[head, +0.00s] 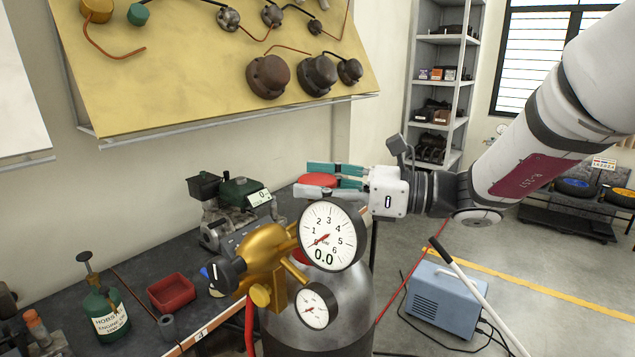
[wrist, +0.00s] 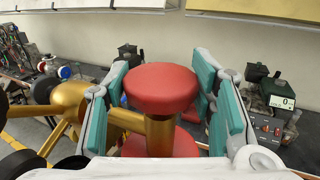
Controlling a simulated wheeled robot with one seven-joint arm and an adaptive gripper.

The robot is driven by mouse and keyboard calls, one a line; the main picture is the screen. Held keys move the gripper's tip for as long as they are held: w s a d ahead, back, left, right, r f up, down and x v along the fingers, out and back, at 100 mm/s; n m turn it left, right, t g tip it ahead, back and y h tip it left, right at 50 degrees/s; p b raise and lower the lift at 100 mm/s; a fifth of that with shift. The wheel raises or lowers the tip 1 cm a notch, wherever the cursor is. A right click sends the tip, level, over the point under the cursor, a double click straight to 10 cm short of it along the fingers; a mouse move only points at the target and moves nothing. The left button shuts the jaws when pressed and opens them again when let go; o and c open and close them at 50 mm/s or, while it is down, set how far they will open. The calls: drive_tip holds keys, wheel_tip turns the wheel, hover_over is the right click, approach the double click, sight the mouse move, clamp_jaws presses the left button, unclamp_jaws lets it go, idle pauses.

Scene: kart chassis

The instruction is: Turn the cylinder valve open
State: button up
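The cylinder valve's red round handwheel (head: 318,180) sits on top of the grey gas cylinder (head: 345,318). In the wrist view the red handwheel (wrist: 160,86) stands upright on a brass stem (wrist: 160,135), in the middle between my fingers. My gripper (head: 335,180) reaches in from the right, level with the handwheel, one teal finger on each side; it also shows in the wrist view (wrist: 165,95). The fingers are spread about as wide as the handwheel. Whether their pads touch it cannot be made out. The brass regulator (head: 265,255) and large gauge (head: 328,237), reading 0.0, are below.
A dark workbench (head: 120,310) on the left holds a red tray (head: 171,292), a green bottle (head: 106,313) and a pump. A tilted yellow panel (head: 190,60) hangs behind.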

drive_tip(key=shift+c, duration=1.4)
drive_tip(key=shift+w+g, duration=0.1)
drive_tip(key=shift+g, duration=0.2)
drive_tip(key=n+g, duration=0.2)
drive_tip(key=g, duration=0.1)
drive_tip(key=n+g+b, duration=0.1)
drive_tip(key=n+g, duration=0.1)
drive_tip(key=g, duration=0.1)
drive_tip(key=shift+w+f+n+g, duration=0.1)
drive_tip(key=shift+n+g, duration=0.2)
drive_tip(key=n+g+b, duration=0.1)
drive_tip(key=g, duration=0.1)
drive_tip(key=n+g+h, duration=0.1)
drive_tip(key=n+g, duration=0.1)
drive_tip(key=g, duration=0.1)
drive_tip(key=shift+d+n+b, duration=0.1)
drive_tip(key=shift+n+b, duration=0.2)
drive_tip(key=shift+b, duration=0.05)
drive_tip(key=n+g+h+b, duration=0.1)
drive_tip(key=n+g+h, duration=0.2)
drive_tip(key=n+g, duration=0.1)
drive_tip(key=shift+g+h, duration=0.4)
drive_tip(key=shift+g, duration=0.3)
drive_tip(key=n+g+h+b, duration=0.2)
drive_tip(key=h, duration=0.1)
drive_tip(key=shift+b, duration=0.35)
drive_tip(key=shift+n, duration=0.3)
drive_tip(key=shift+n+g+h+b, duration=0.4)
drive_tip(key=shift+g+h+b, duration=0.1)
drive_tip(key=shift+h+b, duration=0.15)
